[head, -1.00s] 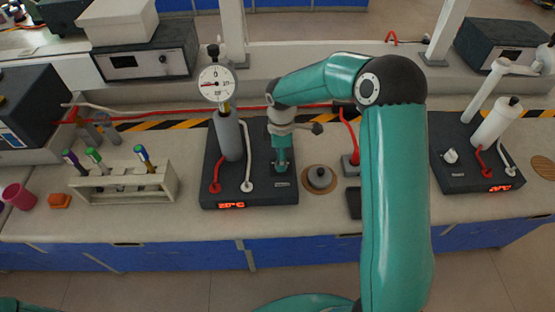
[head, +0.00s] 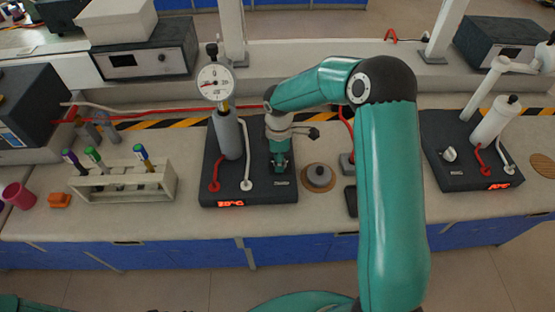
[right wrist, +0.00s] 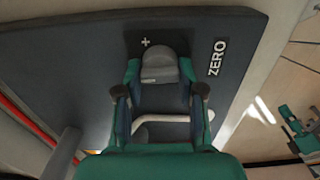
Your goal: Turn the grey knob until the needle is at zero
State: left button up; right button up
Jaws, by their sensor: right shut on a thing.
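The grey knob (right wrist: 160,66) is on a dark box beside a plus sign and the printed word ZERO, in the right wrist view. My right gripper (right wrist: 160,78) is shut on the knob, with a finger on either side. In the head view my right gripper (head: 281,166) reaches down to the right part of the dark box (head: 264,190) and hides the knob. The round white gauge (head: 214,83) stands atop a grey cylinder (head: 227,135) on that box. Its red needle points left, away from the 0 at the top. My left gripper is out of view.
A rack of coloured-cap tubes (head: 122,184) stands to the left. A small grey weight (head: 319,176) sits on a round pad just right of the box. Red and white hoses rise from the box. A similar box (head: 470,180) stands far right.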

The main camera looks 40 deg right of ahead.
jog(key=shift+d, duration=0.2)
jog(key=shift+d, duration=0.1)
dwell(0.5)
jog(key=shift+m+b, duration=1.75)
jog(key=shift+m, duration=0.45)
jog(key=shift+m+b, duration=1.15)
jog(key=shift+m, duration=0.55)
jog(key=shift+s+f+m+b, duration=0.1)
jog(key=shift+m+b, duration=0.35)
jog(key=shift+m, duration=0.35)
jog(key=shift+s+f+m+b, duration=0.1)
jog(key=shift+m+b, duration=0.3)
jog(key=shift+m, duration=0.4)
dwell(1.7)
